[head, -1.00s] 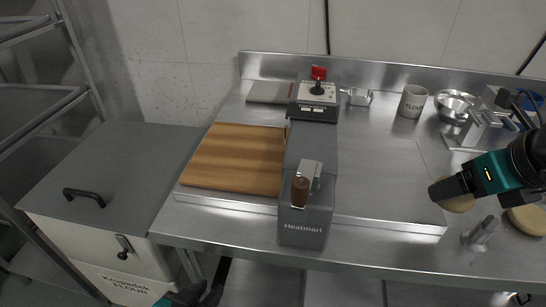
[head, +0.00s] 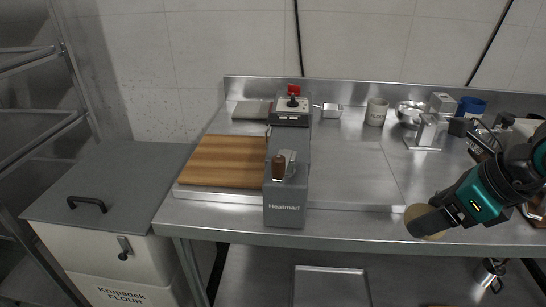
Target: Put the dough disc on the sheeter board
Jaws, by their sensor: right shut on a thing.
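The dough disc (head: 414,211) is a round tan piece at the right front of the steel table. My right gripper (head: 426,222) is shut on it and holds it near the table's front edge; the dark fingers hide much of the disc. The sheeter board (head: 222,161) is a bare brown wooden board at the left of the table, against the left side of the grey sheeter (head: 287,190). The sheeter stands between the board and my right gripper. My left gripper is out of view.
A flour mug (head: 376,112), a steel bowl (head: 408,112) and a blue container (head: 471,106) stand at the back right. The steel surface right of the sheeter (head: 345,165) is clear. A flour bin (head: 110,192) stands left of the table.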

